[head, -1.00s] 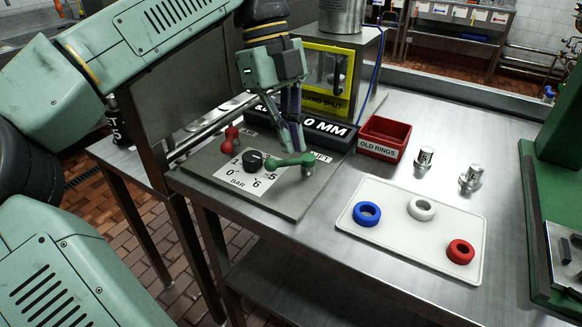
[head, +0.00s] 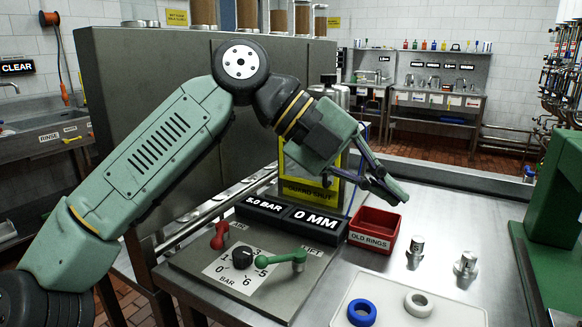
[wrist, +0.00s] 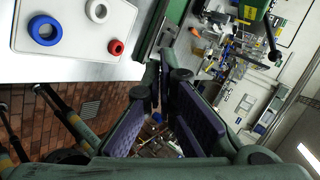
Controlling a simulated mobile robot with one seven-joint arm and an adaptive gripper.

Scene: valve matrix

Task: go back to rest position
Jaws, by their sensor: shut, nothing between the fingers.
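My gripper (head: 384,184) is shut and empty in the head view, raised above the bench behind the red bin. In the wrist view its fingers (wrist: 165,88) are together with nothing between them. Below it, the valve panel carries a red handle (head: 221,236), a black dial knob (head: 242,258) and a green lever (head: 281,262). The gripper is clear of all of them. The display (head: 290,216) behind the panel reads 5.0 BAR and 0 MM.
A red bin (head: 374,243) labelled OLD RINGS stands beside the display. Two metal fittings (head: 416,248) (head: 466,266) stand to its right. A white tray (head: 392,313) holds a blue ring (head: 361,313) and a white ring (head: 418,304). A green machine (head: 555,215) bounds the right side.

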